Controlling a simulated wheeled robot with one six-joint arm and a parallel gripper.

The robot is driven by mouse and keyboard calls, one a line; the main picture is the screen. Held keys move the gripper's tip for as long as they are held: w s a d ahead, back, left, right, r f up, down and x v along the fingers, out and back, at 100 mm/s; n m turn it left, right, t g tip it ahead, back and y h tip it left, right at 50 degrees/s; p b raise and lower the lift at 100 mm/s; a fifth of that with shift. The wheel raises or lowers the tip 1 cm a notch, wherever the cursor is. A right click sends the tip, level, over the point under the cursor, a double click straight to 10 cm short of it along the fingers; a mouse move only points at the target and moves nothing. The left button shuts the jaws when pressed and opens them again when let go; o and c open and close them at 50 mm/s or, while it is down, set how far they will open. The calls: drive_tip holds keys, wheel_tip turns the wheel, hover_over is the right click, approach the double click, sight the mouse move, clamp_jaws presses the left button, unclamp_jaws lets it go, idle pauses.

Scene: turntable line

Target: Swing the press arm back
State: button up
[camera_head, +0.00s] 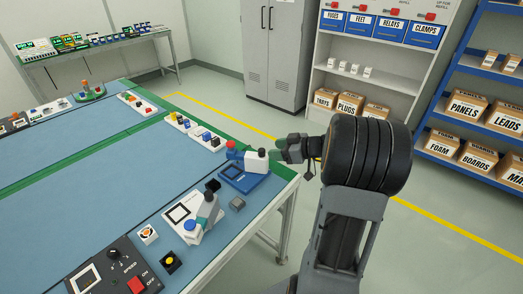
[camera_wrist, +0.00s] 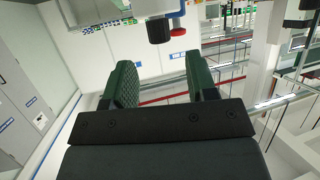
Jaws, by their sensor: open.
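A press with a blue base (camera_head: 236,183) stands at the near right corner of the table. Its arm (camera_head: 250,160) lies above the base, with a black-topped knob (camera_head: 262,152) at the right and a red knob (camera_head: 231,144) at the left. My gripper (camera_head: 283,151) is just right of the black knob, apparently apart from it. In the wrist view the dark green fingers (camera_wrist: 158,65) are open with nothing between them. A black knob (camera_wrist: 158,30) and a red part (camera_wrist: 178,22) show beyond the fingertips. Contact cannot be judged.
A white device (camera_head: 182,213) with a grey arm and blue knob stands left of the press. A small grey block (camera_head: 237,203) lies nearby. A control box (camera_head: 113,272) with a red button is at the front. Shelves (camera_head: 388,60) stand behind.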

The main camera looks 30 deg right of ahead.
sight(264, 150)
drive_tip(key=x, duration=0.6)
drive_tip(key=shift+w+a+f, duration=0.15)
drive_tip(key=shift+c, duration=0.4)
clamp_jaws()
